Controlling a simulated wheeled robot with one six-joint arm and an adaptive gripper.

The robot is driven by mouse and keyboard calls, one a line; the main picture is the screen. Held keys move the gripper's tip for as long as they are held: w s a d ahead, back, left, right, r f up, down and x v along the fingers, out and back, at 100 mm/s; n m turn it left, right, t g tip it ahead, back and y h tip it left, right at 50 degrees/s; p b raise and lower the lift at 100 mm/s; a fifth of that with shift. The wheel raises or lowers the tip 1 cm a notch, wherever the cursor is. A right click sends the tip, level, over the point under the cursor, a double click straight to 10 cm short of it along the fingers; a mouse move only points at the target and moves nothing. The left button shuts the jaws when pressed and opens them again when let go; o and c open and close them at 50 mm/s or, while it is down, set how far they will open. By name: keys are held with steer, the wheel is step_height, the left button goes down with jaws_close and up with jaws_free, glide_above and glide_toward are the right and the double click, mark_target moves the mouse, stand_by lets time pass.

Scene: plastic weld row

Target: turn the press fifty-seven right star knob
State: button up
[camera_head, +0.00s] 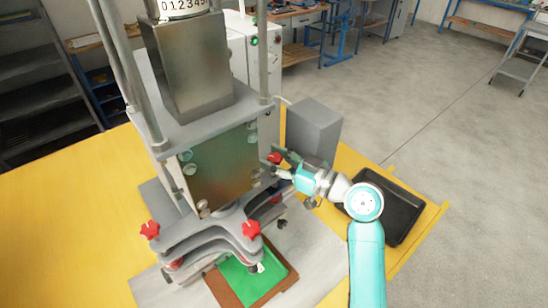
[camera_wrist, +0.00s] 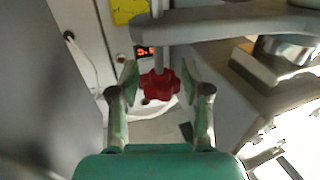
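In the wrist view a red star knob (camera_wrist: 160,86) sits on a vertical metal rod, between the two fingertips of my gripper (camera_wrist: 159,82). The fingers stand apart on either side of it, with what look like small gaps; contact is hard to judge. In the head view this appears to be the knob (camera_head: 274,158) at the press's right rear, with my gripper (camera_head: 283,168) beside it. The grey press (camera_head: 212,235) has other red star knobs at its front left (camera_head: 149,230) and front right (camera_head: 251,229).
A green piece (camera_head: 238,280) on a brown board lies under the press front. A black tray (camera_head: 402,213) lies right of my arm on the yellow table (camera_head: 60,215). A grey box (camera_head: 314,132) stands behind my gripper. An orange digit display (camera_wrist: 146,51) shows behind the knob.

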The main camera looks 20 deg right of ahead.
mark_target(279, 164)
steer(key=c, duration=0.6)
steer(key=shift+a+m+t+h, duration=0.1)
steer(key=shift+m+t+h, duration=0.7)
steer(key=shift+h, duration=0.5)
steer(key=shift+c, duration=0.2)
steer(key=shift+f+m+t+h, duration=0.1)
steer(key=shift+m+t+h, duration=0.6)
steer(key=shift+m+h, duration=1.55)
steer(key=shift+n+h, duration=0.25)
steer(key=shift+h, duration=0.3)
steer(key=o, duration=1.2)
steer(key=shift+s+d, duration=0.2)
steer(key=shift+s, duration=1.05)
steer(key=shift+s+d, duration=0.2)
steer(key=shift+s, duration=1)
steer(key=shift+s+d, duration=0.2)
steer(key=shift+s, duration=1.05)
